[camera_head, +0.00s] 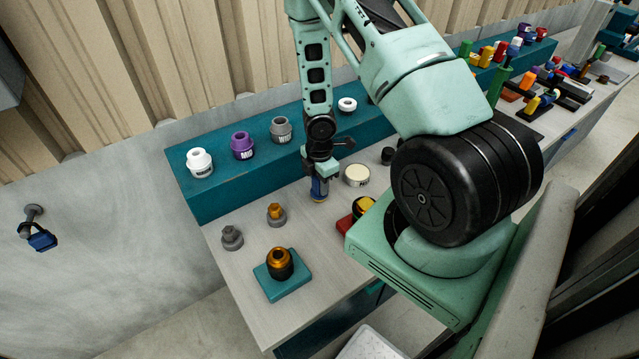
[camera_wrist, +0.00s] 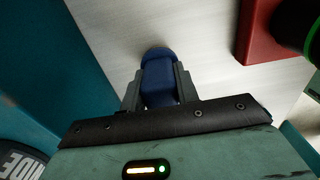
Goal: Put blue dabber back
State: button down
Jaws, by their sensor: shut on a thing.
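A cream-topped round pot (camera_head: 356,175) stands just right of the dabber.
White (camera_head: 200,163), purple (camera_head: 243,146) and grey (camera_head: 281,130) labelled pots stand on the shelf. A red block (camera_head: 345,224) is front right.

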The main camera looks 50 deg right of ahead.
jog(key=shift+f+b, duration=0.3)
jog(key=c, duration=1.1)
grip_release()
jog(key=shift+o, duration=0.2)
jog(key=shift+r, duration=0.1)
